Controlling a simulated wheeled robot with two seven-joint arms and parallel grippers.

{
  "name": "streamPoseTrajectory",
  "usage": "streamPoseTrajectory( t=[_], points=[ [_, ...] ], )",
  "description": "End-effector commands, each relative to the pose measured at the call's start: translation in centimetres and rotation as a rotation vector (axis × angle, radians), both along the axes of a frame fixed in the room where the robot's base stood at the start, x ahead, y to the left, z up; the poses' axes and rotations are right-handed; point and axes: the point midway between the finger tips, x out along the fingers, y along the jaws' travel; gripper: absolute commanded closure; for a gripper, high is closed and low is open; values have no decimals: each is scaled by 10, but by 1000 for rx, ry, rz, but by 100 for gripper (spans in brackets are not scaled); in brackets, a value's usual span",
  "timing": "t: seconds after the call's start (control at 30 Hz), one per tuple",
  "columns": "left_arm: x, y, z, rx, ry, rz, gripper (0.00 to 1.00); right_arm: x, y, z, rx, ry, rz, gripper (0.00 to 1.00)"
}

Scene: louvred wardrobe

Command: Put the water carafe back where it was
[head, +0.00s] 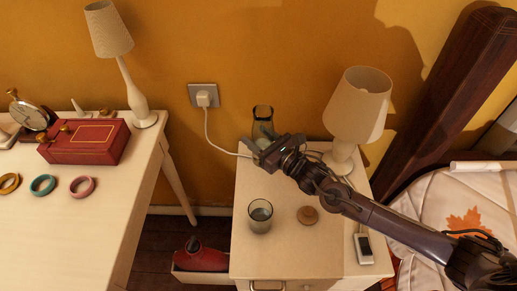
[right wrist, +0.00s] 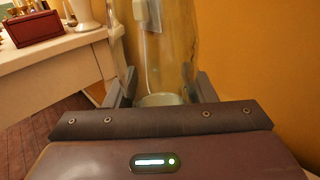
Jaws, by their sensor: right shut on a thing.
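The water carafe (head: 262,115) is clear glass and looks upright at the back of the pale nightstand (head: 285,258). My right gripper (head: 262,150) is shut on it from the front. The gripper hides part of its lower body, so I cannot tell whether its base touches the top. In the right wrist view the carafe's glass (right wrist: 172,60) stands between the two fingers (right wrist: 163,92). My left gripper is not in view.
A cable (head: 212,135) runs from the wall socket behind. A desk with a red box (head: 85,142) stands left.

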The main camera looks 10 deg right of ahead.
Motion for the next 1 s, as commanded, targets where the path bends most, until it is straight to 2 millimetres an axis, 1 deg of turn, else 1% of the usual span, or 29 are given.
streamPoseTrajectory(
  t=[0.1, 0.3, 0.4, 0.53, 0.8, 0.9, 0.93, 1.0],
  points=[
    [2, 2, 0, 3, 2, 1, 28, 1, 0, -7, 2, -3, -1, 87],
    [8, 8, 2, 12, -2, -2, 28, 0, 0, -36, 3, -1, -1, 87],
    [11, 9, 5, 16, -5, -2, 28, 0, 0, -44, 2, -3, -1, 87],
    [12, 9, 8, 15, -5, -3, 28, 0, 0, -46, 2, -5, 0, 87],
    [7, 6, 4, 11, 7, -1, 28, 0, 0, -47, 1, -4, 0, 87],
    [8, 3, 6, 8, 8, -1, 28, 0, 0, -48, 1, -4, 0, 87],
    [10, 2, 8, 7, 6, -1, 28, 0, 0, -49, 0, 0, 0, 46],
    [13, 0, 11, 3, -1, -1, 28, 0, 0, -49, 0, 0, 0, 37]
  ],
)
